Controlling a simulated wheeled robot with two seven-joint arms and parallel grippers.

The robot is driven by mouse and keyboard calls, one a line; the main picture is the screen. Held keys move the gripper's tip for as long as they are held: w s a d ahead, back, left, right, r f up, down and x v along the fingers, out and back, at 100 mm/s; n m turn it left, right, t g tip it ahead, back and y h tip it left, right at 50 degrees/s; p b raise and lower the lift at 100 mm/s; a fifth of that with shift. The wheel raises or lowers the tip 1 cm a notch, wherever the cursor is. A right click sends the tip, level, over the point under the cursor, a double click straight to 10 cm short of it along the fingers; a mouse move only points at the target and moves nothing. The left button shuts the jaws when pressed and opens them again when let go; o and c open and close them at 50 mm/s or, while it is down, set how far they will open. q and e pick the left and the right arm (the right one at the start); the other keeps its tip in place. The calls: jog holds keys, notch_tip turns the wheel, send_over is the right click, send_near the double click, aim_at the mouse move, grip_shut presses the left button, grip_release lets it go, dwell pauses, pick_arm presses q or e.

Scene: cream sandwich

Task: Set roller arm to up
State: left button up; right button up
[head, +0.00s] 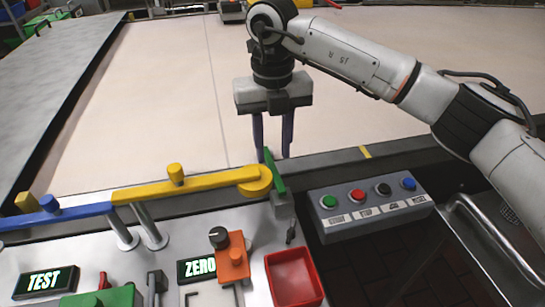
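A long arm in yellow (190,188) and blue (55,215) sections lies nearly level along the front edge of the conveyor. Its right end has a round yellow disc (257,182) beside an upright green piece (274,172) on a grey block. Which of these parts is the roller arm is not labelled. My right gripper (273,150) points down with its two dark fingers apart, just above and behind the green piece. The green tip overlaps the gap between the fingers in the picture; contact cannot be told. My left gripper is not in view.
A grey button box (368,207) stands to the right, with green, red, black and blue buttons. A red tray (293,278), an orange block (233,259) with a dark knob, and TEST (45,283) and ZERO (199,268) signs are in front. The pale conveyor surface (160,110) behind is clear.

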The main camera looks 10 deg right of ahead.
aim_at(273, 166)
jog(key=shift+f, duration=2)
grip_shut()
